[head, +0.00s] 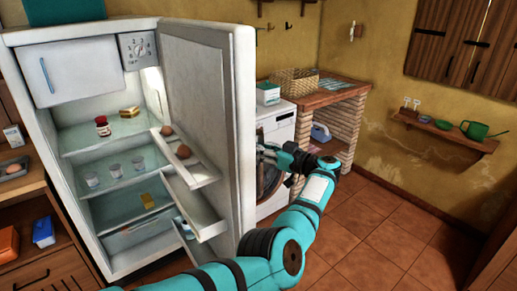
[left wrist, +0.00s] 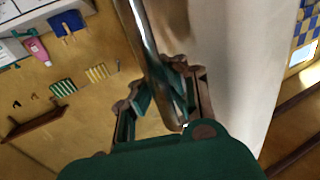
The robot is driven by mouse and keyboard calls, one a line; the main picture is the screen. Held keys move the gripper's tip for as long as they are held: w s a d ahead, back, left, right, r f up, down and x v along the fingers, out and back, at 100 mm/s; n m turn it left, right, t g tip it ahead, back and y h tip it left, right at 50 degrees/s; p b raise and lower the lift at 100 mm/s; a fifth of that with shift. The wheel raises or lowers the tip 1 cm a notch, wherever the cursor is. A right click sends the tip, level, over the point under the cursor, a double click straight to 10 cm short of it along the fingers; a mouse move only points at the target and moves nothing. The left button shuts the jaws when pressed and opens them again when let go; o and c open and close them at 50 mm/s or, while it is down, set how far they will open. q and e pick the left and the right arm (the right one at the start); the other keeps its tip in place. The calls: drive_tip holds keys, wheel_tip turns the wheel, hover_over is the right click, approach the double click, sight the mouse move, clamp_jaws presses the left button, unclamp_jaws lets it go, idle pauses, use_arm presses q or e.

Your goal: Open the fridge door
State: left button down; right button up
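The white fridge (head: 112,100) stands at the left in the head view with its door (head: 205,90) swung wide open. Its shelves and door racks are exposed. My left gripper (head: 268,153) is at the outer side of the door, partly hidden by the door's edge. In the left wrist view, a metal handle (left wrist: 150,50) runs between the spread fingers of my left gripper (left wrist: 160,88). The handle lies close to the right finger, with a gap to the left finger. The pale door face (left wrist: 235,70) is to the right. My right gripper is out of view.
A washing machine (head: 277,125) and a brick counter (head: 335,92) stand behind the door. The tiled floor (head: 385,240) at the right is clear.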

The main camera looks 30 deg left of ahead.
use_arm(q)
drive_tip(key=shift+w+d+f, duration=0.4)
drive_tip(key=shift+d, duration=0.15)
drive_tip(key=c, duration=1.4)
unclamp_jaws()
drive_tip(key=shift+w+d+r, duration=0.1)
drive_tip(key=shift+d+r, duration=0.2)
drive_tip(key=shift+d, duration=0.1)
drive_tip(key=shift+o, duration=0.8)
drive_tip(key=d, duration=0.7)
drive_tip(key=shift+s, duration=0.4)
drive_tip(key=shift+a, duration=0.15)
